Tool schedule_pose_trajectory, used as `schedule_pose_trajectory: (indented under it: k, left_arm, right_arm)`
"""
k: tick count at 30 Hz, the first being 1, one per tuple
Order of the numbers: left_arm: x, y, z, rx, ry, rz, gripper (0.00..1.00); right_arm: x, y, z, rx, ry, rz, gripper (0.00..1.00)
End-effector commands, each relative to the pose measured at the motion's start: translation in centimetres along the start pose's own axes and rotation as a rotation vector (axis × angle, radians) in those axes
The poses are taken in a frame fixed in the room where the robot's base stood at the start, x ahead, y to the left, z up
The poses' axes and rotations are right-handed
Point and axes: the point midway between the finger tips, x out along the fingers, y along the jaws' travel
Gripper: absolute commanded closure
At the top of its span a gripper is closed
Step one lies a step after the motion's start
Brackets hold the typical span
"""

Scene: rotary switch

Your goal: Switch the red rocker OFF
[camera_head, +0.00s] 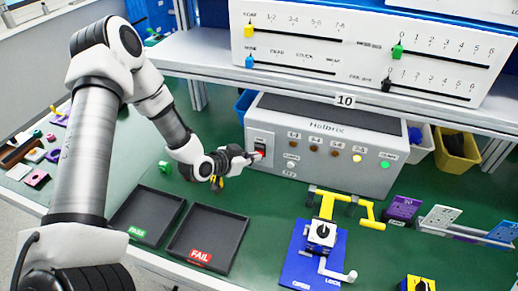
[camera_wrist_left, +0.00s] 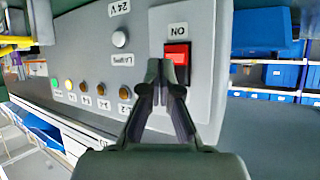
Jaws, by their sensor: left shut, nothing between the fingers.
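The red rocker (camera_wrist_left: 177,52) sits in a black frame on the front of the grey Holbrix box (camera_head: 330,165), near the box's left end in the head view. A label reading ON, upside down in the left wrist view, stands beside it. The rocker is small and partly covered in the head view (camera_head: 261,153). My left gripper (camera_head: 252,156) is shut and empty, with its fingertips at the rocker. In the left wrist view the fingertips (camera_wrist_left: 166,70) overlap the rocker's lower edge; I cannot tell whether they touch it. My right gripper is not in view.
The box front also has a white button (camera_wrist_left: 120,39) and several lamps, with a yellow (camera_head: 357,159) and a green one (camera_head: 385,164) lit. Two black trays, PASS (camera_head: 147,214) and FAIL (camera_head: 207,235), lie in front. A blue fixture (camera_head: 318,262) stands right of them. A shelf with slider panels overhangs the box.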

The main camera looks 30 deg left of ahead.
Motion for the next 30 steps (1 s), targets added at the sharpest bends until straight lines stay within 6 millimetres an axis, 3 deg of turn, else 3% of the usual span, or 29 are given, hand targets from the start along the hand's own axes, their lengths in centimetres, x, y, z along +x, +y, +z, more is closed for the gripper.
schedule_pose_trajectory:
  k: [30]
  left_arm:
    - [0.54, -0.39, -0.41, 0.0, 0.0, 0.0, 1.0]
  right_arm:
    - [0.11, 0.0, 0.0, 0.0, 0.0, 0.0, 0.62]
